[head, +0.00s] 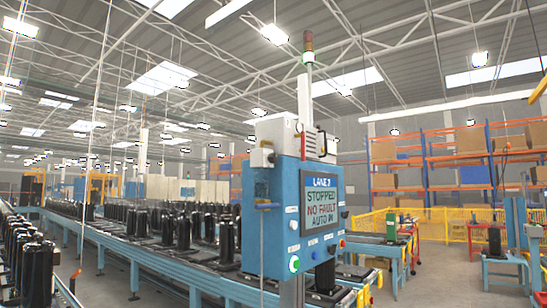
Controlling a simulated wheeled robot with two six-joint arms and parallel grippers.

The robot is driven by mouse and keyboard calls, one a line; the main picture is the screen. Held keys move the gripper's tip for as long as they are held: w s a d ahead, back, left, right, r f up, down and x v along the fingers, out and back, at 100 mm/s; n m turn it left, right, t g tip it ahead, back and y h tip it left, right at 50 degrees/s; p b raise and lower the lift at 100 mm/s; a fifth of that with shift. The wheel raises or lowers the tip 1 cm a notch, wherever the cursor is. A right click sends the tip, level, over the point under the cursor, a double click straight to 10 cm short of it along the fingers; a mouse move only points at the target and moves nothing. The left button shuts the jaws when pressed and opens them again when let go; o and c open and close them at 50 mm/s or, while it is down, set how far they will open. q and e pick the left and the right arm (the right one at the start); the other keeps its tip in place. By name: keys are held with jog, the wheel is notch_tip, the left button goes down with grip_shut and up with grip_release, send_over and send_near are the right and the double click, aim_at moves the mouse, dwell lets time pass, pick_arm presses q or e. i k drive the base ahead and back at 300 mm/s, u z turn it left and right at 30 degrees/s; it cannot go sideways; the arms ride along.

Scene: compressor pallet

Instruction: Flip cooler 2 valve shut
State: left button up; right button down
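A white box unit (283,135), possibly cooler 2, is mounted at the top back of a blue control panel (258,235). A small fitting (261,157) with a dark knob sits on the box's left side. Neither of my grippers is in view.
The panel screen (323,205) reads STOPPED, NO FAULT, AUTO IN. A conveyor (150,250) with many black cylinders runs behind the panel. Yellow fencing (440,222) and shelving stand at the right.

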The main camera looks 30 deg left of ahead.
aim_at(302, 134)
jog(key=u, duration=0.35)
jog(key=i, duration=0.7)
jog(key=u, duration=0.4)
jog(key=k, duration=0.6)
jog(key=z, duration=0.5)
jog(key=i, duration=1.35)
jog(key=z, duration=0.35)
